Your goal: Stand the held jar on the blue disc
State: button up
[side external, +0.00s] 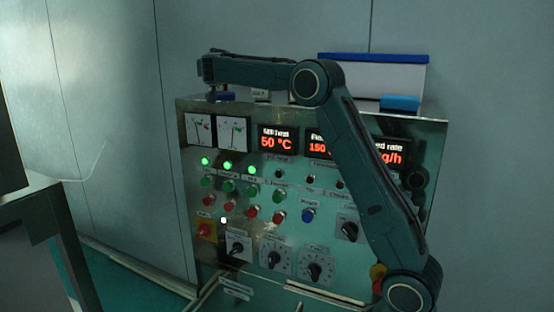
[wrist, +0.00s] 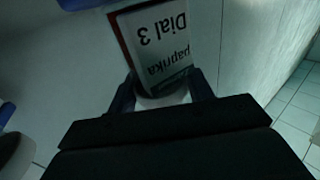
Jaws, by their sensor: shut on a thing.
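In the wrist view my gripper (wrist: 162,84) is shut on a pale, rounded jar (wrist: 160,98), which shows only in part between the two dark fingers. A white label (wrist: 165,42) reading "paprika" and "Dial 3" appears upside down just past the jar; I cannot tell whether it is fixed to it. I cannot identify the blue disc; only blue patches show at the edges of the wrist view.
A metal control panel (side external: 300,230) with lamps, knobs and red displays stands in front of the arm's reach. Behind it are a white board with a blue top edge (side external: 372,57) and a blue block (side external: 400,103). A dark stand (side external: 45,215) is at the left.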

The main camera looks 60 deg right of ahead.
jog(key=shift+f, duration=0.1)
jog(key=o, duration=1.1)
jog(key=shift+a, duration=0.1)
jog(key=shift+s+a, duration=0.15)
jog(key=shift+a, duration=0.05)
jog(key=v, duration=1.1)
jog(key=shift+s+a, duration=0.1)
jog(key=shift+s, duration=0.05)
